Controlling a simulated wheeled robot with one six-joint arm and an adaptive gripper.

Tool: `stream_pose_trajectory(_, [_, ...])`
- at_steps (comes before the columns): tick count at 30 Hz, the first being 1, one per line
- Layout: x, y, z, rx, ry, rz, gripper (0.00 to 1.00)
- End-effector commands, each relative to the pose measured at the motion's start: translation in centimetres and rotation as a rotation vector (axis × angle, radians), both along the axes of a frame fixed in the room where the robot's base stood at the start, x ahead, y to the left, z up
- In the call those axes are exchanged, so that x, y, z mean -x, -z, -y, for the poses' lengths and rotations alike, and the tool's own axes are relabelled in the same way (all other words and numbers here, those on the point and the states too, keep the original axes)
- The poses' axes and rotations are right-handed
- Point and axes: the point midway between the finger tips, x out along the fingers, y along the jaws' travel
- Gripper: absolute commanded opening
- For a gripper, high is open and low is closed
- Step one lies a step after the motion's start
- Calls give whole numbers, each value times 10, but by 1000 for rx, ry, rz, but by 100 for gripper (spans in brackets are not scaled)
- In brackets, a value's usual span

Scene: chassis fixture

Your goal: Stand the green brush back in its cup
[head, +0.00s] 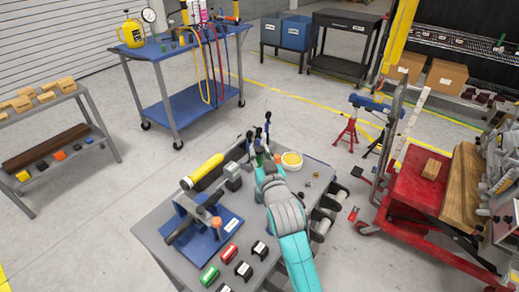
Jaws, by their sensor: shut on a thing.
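My gripper (262,158) is at the far part of the grey workbench (160,238), at the end of my teal and grey arm, and it is small and partly hidden by my wrist. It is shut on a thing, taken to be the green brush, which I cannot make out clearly. Several dark, blue-tipped upright tools stand just beyond the gripper. A white round container (292,160) with yellow contents stands just right of the gripper. I cannot tell which container is the brush's cup.
A blue fixture (205,222) with a grey clamp and a yellow cylinder (203,171) lie left of my arm. Red, green and black small blocks line the bench's near side. A blue cart (195,105) stands behind, and a red cart (415,185) is at right.

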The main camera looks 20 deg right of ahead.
Motion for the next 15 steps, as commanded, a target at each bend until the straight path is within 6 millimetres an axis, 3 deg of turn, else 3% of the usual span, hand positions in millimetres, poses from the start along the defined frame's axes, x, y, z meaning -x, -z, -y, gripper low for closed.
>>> stream_pose_trajectory(15, [0,25,0,0,1,0,0])
